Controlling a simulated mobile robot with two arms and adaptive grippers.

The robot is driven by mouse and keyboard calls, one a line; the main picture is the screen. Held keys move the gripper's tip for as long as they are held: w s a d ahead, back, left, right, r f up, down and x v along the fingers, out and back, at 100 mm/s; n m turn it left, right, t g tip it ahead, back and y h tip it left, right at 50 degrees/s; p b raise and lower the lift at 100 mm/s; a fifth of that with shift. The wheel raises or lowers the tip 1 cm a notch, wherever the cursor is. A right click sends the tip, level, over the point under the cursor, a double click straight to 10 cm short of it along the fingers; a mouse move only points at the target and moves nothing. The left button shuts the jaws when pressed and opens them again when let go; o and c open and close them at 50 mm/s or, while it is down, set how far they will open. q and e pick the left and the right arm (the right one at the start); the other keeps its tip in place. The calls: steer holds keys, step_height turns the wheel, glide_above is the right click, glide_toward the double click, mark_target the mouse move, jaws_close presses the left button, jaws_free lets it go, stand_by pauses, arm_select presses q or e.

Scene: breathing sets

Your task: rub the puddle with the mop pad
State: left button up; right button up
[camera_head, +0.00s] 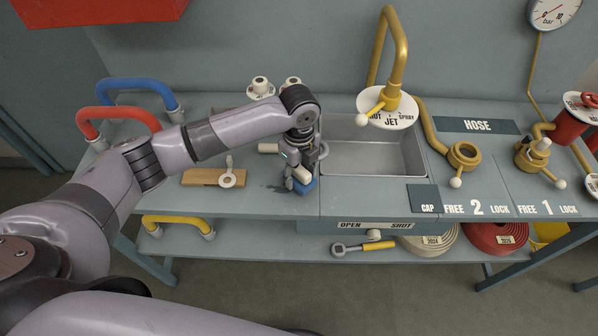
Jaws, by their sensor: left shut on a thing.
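My left gripper (299,173) reaches down to the bench top, left of the metal sink. It is shut on the mop pad (305,187), whose blue part shows at the bench surface below the fingers. The puddle (281,187) is a small dark patch on the bench just left of the pad, and the pad and gripper hide part of it. I cannot tell how firmly the pad touches the surface. Part of another arm link of mine crosses the bottom edge, but my right gripper is out of view.
The metal sink (372,158) lies right of the gripper, under a brass spout (396,60). A wooden board (205,178) lies to the left. Red (118,113), blue (140,85) and yellow (178,221) handles stand at the left end. Coiled hoses (498,239) lie on the lower shelf.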

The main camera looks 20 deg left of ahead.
arm_select(q)
steer(key=shift+f+b, duration=0.35)
steer(key=shift+f, duration=0.65)
steer(key=shift+a, duration=0.1)
